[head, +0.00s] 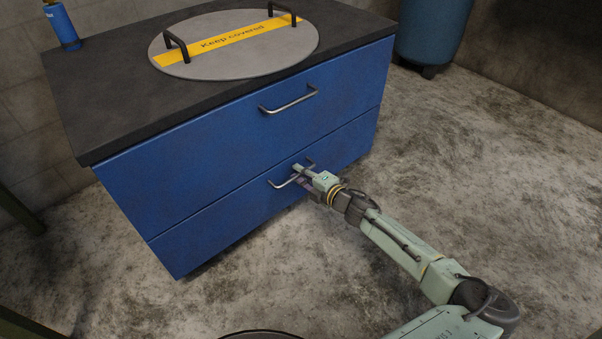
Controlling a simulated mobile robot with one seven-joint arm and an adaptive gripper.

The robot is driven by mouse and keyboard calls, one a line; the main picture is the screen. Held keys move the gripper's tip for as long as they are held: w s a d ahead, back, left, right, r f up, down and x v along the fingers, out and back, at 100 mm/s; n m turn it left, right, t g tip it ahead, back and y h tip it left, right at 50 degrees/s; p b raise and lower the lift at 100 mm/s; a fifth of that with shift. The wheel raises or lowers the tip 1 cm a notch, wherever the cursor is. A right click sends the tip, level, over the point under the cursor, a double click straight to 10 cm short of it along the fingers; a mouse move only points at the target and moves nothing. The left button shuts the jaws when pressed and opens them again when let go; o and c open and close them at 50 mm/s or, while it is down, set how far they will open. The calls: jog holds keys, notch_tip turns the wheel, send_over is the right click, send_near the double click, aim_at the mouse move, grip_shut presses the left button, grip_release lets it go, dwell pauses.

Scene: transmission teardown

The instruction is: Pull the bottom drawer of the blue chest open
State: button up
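The blue chest (220,113) stands at the upper left, with a dark top and two wide drawers. Its bottom drawer (210,226) looks flush with the front and has a curved metal handle (282,184). My gripper (302,175) is at that handle, around its middle to right part. The fingers are small and partly hidden by the gripper body, so I cannot tell whether they are closed on the bar. The top drawer (200,142) is shut, with its own metal handle (290,103).
A round grey lid (235,61) with two black handles and a yellow "Keep covered" strip lies on the chest. A blue bottle (65,30) stands at its back left corner. A blue barrel (433,35) is at the back right.

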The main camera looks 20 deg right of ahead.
grip_shut()
jog(key=shift+s, duration=0.1)
dwell(0.5)
